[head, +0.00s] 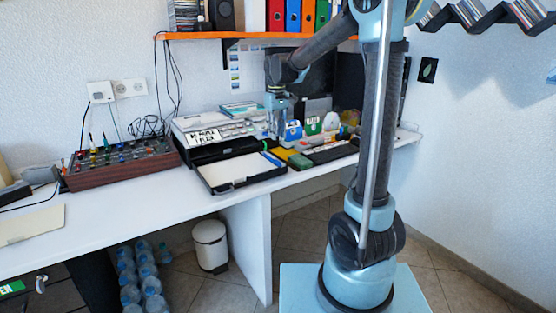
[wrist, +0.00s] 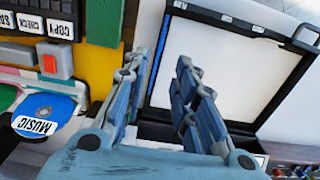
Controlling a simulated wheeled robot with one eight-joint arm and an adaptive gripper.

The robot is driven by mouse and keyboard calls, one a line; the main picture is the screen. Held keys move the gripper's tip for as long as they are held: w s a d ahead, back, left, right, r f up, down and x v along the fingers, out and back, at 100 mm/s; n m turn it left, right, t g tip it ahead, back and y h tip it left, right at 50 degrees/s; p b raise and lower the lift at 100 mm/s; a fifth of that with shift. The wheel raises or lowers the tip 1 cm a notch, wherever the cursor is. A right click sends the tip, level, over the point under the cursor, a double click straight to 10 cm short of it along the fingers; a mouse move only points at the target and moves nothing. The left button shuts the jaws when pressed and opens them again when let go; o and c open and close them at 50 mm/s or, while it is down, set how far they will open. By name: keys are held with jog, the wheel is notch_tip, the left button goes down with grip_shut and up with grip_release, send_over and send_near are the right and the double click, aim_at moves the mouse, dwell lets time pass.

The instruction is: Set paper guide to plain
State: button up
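The printer (head: 212,128) stands on the white desk with a flat dark-framed tray (head: 207,188) in front, holding a pale sheet. I cannot pick out the paper guide or a "plain" mark with certainty. My gripper (head: 279,128) hangs near the printer's right side in the head view. In the wrist view my gripper (wrist: 157,72) shows a clear gap between its fingers, with nothing held.
A blue disc (wrist: 45,113) labelled MUSIC lies at left in the wrist view, below a dark strip of labelled keys (wrist: 40,25). A knobbed wooden box (head: 120,165) stands left of the printer. An orange shelf (head: 200,36) is above.

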notch_tip(320, 180, down, 12)
jog(key=shift+r, duration=0.2)
dwell(0.4)
grip_shut()
